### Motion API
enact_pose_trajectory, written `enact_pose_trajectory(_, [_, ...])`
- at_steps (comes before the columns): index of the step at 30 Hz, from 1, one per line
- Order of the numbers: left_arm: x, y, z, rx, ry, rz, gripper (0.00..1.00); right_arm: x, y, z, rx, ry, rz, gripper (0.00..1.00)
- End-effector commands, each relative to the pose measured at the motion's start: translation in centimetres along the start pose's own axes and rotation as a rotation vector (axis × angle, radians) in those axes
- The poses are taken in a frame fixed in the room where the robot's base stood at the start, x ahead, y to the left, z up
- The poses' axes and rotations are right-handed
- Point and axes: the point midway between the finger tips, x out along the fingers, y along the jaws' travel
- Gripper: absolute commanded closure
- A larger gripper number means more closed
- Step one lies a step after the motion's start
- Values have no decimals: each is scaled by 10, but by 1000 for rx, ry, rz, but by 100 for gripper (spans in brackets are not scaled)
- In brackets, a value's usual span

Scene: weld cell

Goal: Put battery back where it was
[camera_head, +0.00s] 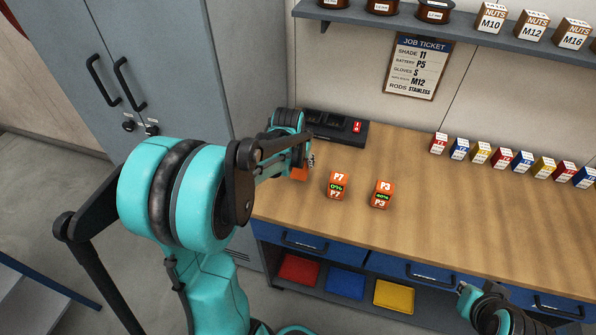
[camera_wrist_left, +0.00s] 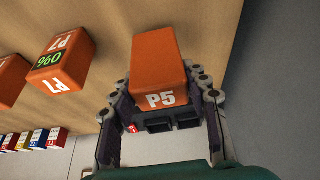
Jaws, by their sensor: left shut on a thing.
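The orange P5 battery (camera_wrist_left: 160,75) is between the fingers of my left gripper (camera_wrist_left: 160,105), which is shut on it. In the head view my left gripper (camera_head: 304,163) is at the left end of the workbench, and only a small orange part of the P5 battery (camera_head: 299,174) shows below it. The black charger (camera_head: 340,130) stands at the back left of the bench, just beyond the gripper; two dark open slots of it show in the wrist view (camera_wrist_left: 174,125). My right gripper (camera_head: 482,305) is low at the bottom right, its fingers unclear.
Orange batteries P7 (camera_head: 338,186) and P3 (camera_head: 382,194) stand on the workbench (camera_head: 450,220), right of my left gripper. A row of small coloured boxes (camera_head: 481,152) lines the back. The job ticket (camera_head: 416,67) reads battery P5. The front right of the bench is clear.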

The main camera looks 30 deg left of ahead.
Motion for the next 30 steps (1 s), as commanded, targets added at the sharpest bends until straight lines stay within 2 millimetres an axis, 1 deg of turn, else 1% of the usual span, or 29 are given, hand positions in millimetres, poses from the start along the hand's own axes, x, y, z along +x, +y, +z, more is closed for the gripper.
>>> enact_pose_trajectory(7, [31, 0, 13, 0, 0, 0, 100, 10, 0, 7, 0, 0, 0, 100])
enact_pose_trajectory(9, [34, 0, 14, 0, 0, 0, 100, 10, 0, 7, 0, 0, 0, 100])
enact_pose_trajectory(15, [32, 0, 13, 0, 0, 0, 100, 9, 0, 7, 0, 0, 0, 100])
enact_pose_trajectory(19, [36, 0, 15, 0, 0, 0, 100, 13, 0, 9, 0, 0, 0, 100])
enact_pose_trajectory(20, [36, 0, 15, 0, 0, 0, 49, 12, 0, 9, 0, 0, 0, 100])
enact_pose_trajectory(21, [36, 0, 15, 0, 0, 0, 38, 12, 0, 8, 0, 0, 0, 100])
enact_pose_trajectory(22, [36, 0, 15, 0, 0, 0, 34, 12, 0, 8, 0, 0, 0, 100])
enact_pose_trajectory(30, [35, 0, 15, 0, 0, 0, 34, 11, 0, 8, 0, 0, 0, 100])
